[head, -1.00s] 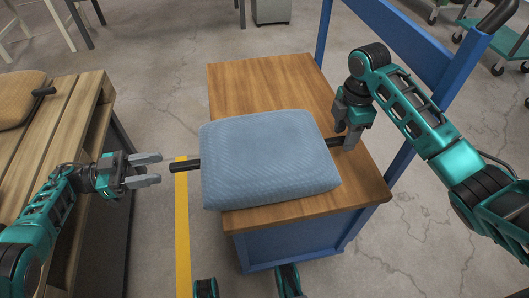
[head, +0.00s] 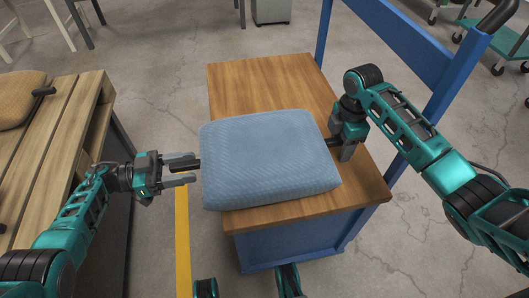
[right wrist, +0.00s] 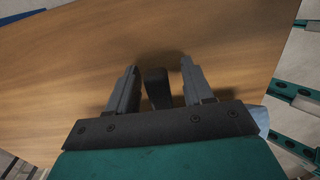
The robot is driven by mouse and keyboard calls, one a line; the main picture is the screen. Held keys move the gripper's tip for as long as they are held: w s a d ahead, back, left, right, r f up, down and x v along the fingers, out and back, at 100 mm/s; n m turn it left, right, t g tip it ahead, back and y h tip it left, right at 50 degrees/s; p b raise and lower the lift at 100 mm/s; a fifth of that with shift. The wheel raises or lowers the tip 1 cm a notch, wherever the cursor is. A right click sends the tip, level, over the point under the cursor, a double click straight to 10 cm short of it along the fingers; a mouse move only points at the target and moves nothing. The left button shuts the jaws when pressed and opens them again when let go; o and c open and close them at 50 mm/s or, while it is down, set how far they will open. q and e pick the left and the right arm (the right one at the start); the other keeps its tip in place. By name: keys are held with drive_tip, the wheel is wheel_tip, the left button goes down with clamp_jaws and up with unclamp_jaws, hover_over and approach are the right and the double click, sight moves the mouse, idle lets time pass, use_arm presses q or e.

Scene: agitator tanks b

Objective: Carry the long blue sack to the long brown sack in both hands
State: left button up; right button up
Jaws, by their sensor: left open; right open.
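The long blue sack (head: 268,155) lies on the wooden top of a blue cart, with a dark bar sticking out at each side. My left gripper (head: 194,169) is open, its fingers either side of the bar's left end, close to the sack. My right gripper (head: 345,154) is open and points down at the bar's right end. In the right wrist view the dark bar end (right wrist: 157,88) shows between the two open fingers of the right gripper (right wrist: 157,75). The long brown sack (head: 18,98) lies on a slatted wooden table at the far left, partly out of view.
The cart's wooden top (head: 258,84) is bare behind the blue sack. The cart's blue frame (head: 400,45) rises at its right. A floor gap with a yellow line (head: 182,235) separates the cart from the slatted table (head: 60,125).

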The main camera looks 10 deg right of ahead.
use_arm(q)
drive_tip(key=shift+d, duration=0.1)
drive_tip(key=shift+c, duration=0.3)
use_arm(e)
drive_tip(key=shift+c, duration=0.3)
use_arm(q)
clamp_jaws()
use_arm(e)
clamp_jaws()
idle(0.5)
use_arm(q)
drive_tip(key=shift+r, duration=0.2)
use_arm(e)
drive_tip(key=shift+w+r, duration=0.1)
drive_tip(key=shift+r, duration=0.05)
